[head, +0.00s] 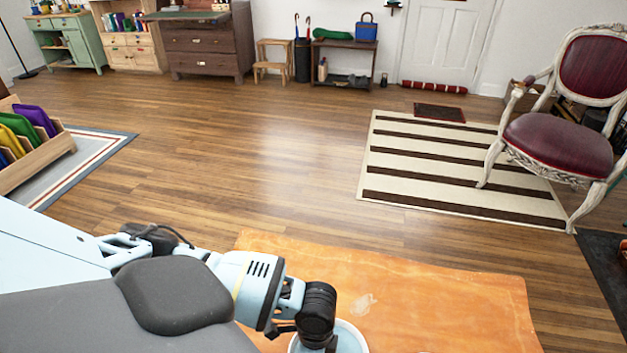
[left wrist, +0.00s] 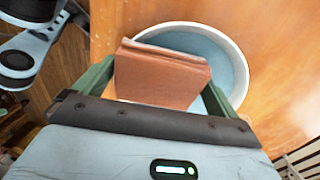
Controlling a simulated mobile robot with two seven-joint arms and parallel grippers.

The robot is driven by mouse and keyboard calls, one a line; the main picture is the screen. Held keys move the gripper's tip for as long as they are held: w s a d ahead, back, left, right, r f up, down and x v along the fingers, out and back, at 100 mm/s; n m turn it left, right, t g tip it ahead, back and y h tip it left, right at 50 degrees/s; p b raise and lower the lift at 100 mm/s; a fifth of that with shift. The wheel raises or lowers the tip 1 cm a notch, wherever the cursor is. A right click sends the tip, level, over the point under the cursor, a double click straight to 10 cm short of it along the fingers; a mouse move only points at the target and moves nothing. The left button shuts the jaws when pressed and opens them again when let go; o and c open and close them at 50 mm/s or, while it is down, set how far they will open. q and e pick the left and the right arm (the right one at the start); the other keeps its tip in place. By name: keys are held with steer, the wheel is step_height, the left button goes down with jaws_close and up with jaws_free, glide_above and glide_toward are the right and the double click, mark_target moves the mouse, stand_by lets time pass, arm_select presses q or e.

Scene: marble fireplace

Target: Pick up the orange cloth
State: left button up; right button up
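The orange-brown cloth (left wrist: 160,78) shows in the left wrist view as a folded piece with a thick top fold. It appears to lie over the near side of a white basin (left wrist: 240,62) with a pale blue inside. My left gripper (left wrist: 158,88) has its green fingers spread wide, one on each side of the cloth. The fingers look close to its edges; firm contact cannot be made out. In the head view my left wrist is over the basin (head: 358,338) and hides the cloth and fingertips. My right gripper is in neither view.
The basin stands on an orange, marbled surface (head: 440,300) that is mostly clear to the right. Beyond it is open wood floor, a striped rug (head: 400,185) and a red-seated chair (head: 560,142). A rack of coloured folders (head: 40,160) stands at the left.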

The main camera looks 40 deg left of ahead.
arm_select(q)
steer(key=c, duration=0.6)
steer(key=shift+r, duration=0.1)
steer(key=shift+r, duration=0.5)
step_height(320, 180, up, 2)
steer(key=shift+r+p, duration=0.15)
steer(key=shift+p, duration=0.35)
steer(key=s+d, duration=0.4)
steer(key=d, duration=0.3)
steer(key=s+d+r+p, duration=0.1)
steer(key=s+d, duration=0.2)
steer(key=d, duration=0.4)
steer(key=shift+s+r, duration=0.25)
steer(key=shift+s, duration=0.1)
